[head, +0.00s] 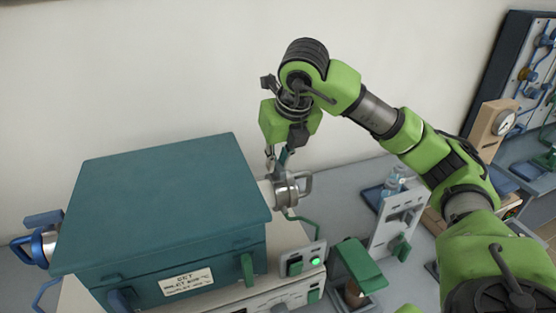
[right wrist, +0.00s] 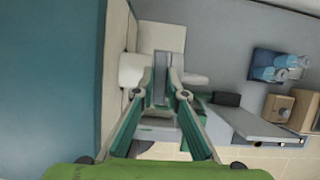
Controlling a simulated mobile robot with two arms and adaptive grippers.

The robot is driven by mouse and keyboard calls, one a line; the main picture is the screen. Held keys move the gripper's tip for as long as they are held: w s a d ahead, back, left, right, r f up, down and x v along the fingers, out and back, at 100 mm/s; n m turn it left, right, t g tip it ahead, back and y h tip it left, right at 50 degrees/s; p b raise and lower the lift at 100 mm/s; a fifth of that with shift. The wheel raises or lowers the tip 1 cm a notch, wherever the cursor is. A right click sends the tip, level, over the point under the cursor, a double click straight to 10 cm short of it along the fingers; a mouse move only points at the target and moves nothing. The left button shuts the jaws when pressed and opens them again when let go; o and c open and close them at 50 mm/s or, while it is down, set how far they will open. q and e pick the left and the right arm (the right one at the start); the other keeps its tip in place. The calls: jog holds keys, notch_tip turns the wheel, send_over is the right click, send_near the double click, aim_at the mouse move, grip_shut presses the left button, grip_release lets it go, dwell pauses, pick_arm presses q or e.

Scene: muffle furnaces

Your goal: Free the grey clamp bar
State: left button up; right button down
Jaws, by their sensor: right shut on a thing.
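The grey clamp bar (head: 287,190) sits at the right side of the teal furnace (head: 165,200), around a pale round stub. A grey loop handle sticks out on its right. My right gripper (head: 276,166) comes down from above with its fingers at the clamp's top. In the right wrist view the grey clamp (right wrist: 171,66) lies between and just beyond the fingertips (right wrist: 166,90), and the gripper is shut on it. The exact contact is partly hidden by the fingers. My left gripper is out of view.
A blue clamp (head: 37,246) is on the furnace's left side. Bottles (head: 392,185) stand behind. The wall behind the furnace is bare.

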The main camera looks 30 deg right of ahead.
jog(key=shift+m, duration=0.5)
jog(key=c, duration=2)
grip_release()
jog(key=shift+c, duration=0.2)
jog(key=shift+r, duration=0.15)
jog(key=v, duration=1.1)
jog(key=shift+a+r, duration=0.25)
jog(key=shift+r, duration=0.15)
